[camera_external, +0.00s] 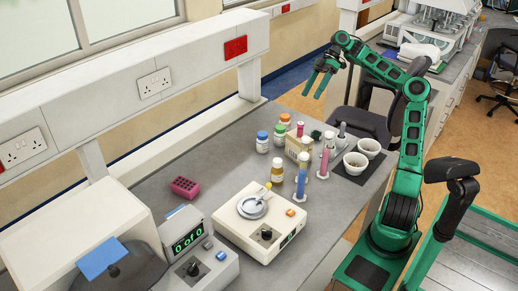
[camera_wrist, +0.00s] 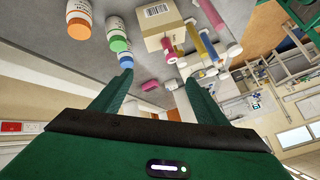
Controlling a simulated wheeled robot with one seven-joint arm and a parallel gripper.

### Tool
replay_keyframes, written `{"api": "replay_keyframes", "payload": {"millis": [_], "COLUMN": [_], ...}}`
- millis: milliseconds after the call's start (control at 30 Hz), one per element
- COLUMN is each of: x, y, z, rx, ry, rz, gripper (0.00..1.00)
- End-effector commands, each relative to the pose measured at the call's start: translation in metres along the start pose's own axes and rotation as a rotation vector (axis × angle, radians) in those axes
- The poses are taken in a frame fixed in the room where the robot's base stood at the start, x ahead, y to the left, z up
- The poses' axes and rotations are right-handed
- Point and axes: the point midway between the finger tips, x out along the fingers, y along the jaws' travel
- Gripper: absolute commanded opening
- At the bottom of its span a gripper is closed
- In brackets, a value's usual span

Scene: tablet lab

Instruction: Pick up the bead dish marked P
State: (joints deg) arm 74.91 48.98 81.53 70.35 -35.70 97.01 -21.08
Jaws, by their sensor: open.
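Two white bowl-like dishes stand side by side on a dark mat (camera_external: 371,172) at the right end of the bench. The nearer dish (camera_external: 356,164) and the farther dish (camera_external: 369,148) both look upright. I cannot read a letter on either, so I cannot tell which is marked P. My gripper (camera_external: 313,93) is open and empty, raised in the air up and to the left of the dishes in the outside view. In the wrist view my gripper's open fingers (camera_wrist: 158,82) have nothing between them at the tips, and neither dish is visible there.
Jars with coloured lids (camera_external: 262,142), a cardboard box (camera_external: 297,148) and coloured cylinders (camera_external: 301,182) stand left of the dishes. The box also shows in the wrist view (camera_wrist: 160,27). A cream-coloured device (camera_external: 235,228) and a pink rack (camera_external: 185,187) stand farther left.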

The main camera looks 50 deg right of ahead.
Motion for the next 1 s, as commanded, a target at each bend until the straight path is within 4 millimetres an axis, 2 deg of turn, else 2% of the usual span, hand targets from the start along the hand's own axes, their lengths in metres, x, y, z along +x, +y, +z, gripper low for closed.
{"api": "replay_keyframes", "payload": {"millis": [100,200,500,867,1000], "x": [-0.036,-0.061,-0.114,-0.154,-0.134], "y": [0.009,0.011,0.014,0.013,0.022], "z": [0.014,0.025,0.058,0.092,0.105], "rx": [-0.094,-0.158,-0.267,-0.34,-0.335], "ry": [0.148,0.243,0.425,0.562,0.554], "rz": [0.012,0.032,0.093,0.157,0.153], "gripper": [0.68,0.68,0.68,0.68,0.68]}}
